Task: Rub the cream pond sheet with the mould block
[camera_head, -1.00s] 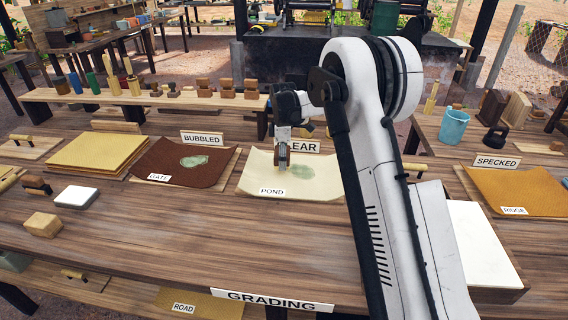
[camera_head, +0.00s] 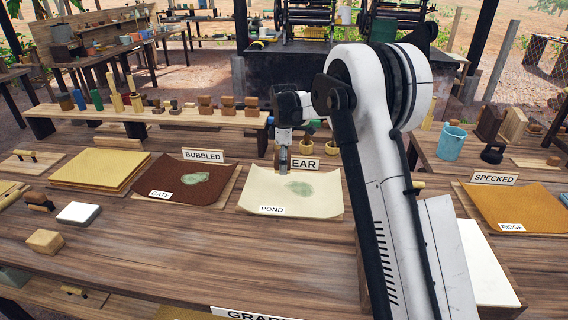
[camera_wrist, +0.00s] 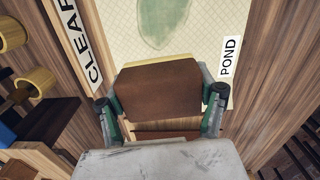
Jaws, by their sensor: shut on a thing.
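The cream pond sheet (camera_head: 265,190) lies on the bench with a "POND" label (camera_head: 272,210) at its front and a grey-green patch (camera_head: 299,188) near its middle. It also shows in the wrist view (camera_wrist: 210,30), with the patch (camera_wrist: 160,22) beyond the block. My gripper (camera_head: 283,165) is at the sheet's back edge, by the partly hidden "CLEAR" sign. In the wrist view my gripper (camera_wrist: 160,105) is shut on the brown mould block (camera_wrist: 158,90), which has a pale yellowish edge. I cannot tell whether the block touches the sheet.
A brown sheet (camera_head: 165,190) with a similar patch lies left, beside stacked yellow sheets (camera_head: 90,172). A white block (camera_head: 78,213) and a wooden block (camera_head: 45,241) lie front left. An orange sheet (camera_head: 520,208) lies far right. The front bench middle is clear.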

